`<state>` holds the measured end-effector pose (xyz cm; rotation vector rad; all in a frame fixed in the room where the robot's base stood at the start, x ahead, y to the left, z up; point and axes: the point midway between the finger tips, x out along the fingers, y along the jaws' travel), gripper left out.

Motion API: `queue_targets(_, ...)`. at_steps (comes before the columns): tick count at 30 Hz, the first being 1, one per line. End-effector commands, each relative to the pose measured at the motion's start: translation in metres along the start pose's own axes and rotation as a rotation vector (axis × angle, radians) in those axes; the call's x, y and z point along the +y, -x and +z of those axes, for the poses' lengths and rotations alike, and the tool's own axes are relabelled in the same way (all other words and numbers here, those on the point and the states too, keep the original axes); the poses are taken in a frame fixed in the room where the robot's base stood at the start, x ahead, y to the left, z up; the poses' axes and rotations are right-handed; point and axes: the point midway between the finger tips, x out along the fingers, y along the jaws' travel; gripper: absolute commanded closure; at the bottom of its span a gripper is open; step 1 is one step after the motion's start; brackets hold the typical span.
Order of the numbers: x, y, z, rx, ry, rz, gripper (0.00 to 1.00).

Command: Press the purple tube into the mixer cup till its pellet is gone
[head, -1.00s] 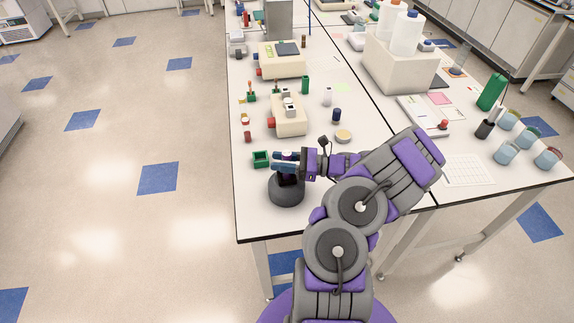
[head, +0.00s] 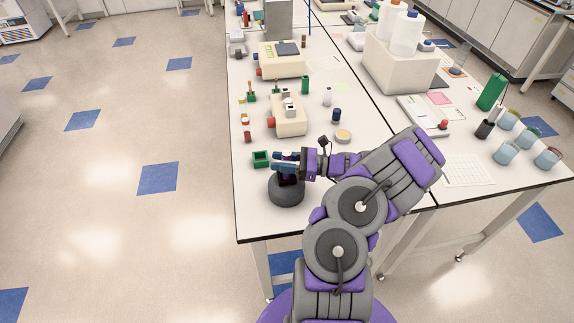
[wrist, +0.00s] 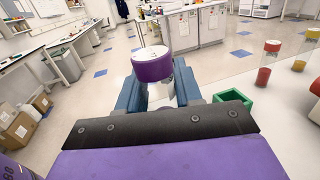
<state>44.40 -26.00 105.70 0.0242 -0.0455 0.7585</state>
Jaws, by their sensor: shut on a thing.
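The purple tube (wrist: 153,66) stands upright between the fingers of my gripper (wrist: 158,92) in the wrist view. It has a purple band and a white top, and a clear body below. My gripper is shut on it; it also shows in the head view (head: 286,163). The mixer (head: 287,190) is a dark round base at the near left of the bench, right under the gripper. The fingers hide the cup and the tube's lower end, so I cannot see the pellet or how deep the tube sits.
A green open box (head: 261,159) stands just left of the gripper. A beige thermal cycler (head: 289,119) stands farther back, with a yellow-lidded dish (head: 343,136) and a dark blue capped tube (head: 337,115) to its right. The bench's left edge is close to the mixer.

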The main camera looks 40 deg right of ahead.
Motion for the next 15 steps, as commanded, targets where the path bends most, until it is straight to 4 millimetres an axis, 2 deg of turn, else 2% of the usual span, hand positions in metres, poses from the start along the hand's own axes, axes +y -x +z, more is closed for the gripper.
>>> queue_targets(15,0.0001,-0.0002,0.0043,0.0,0.0,0.0,0.85)
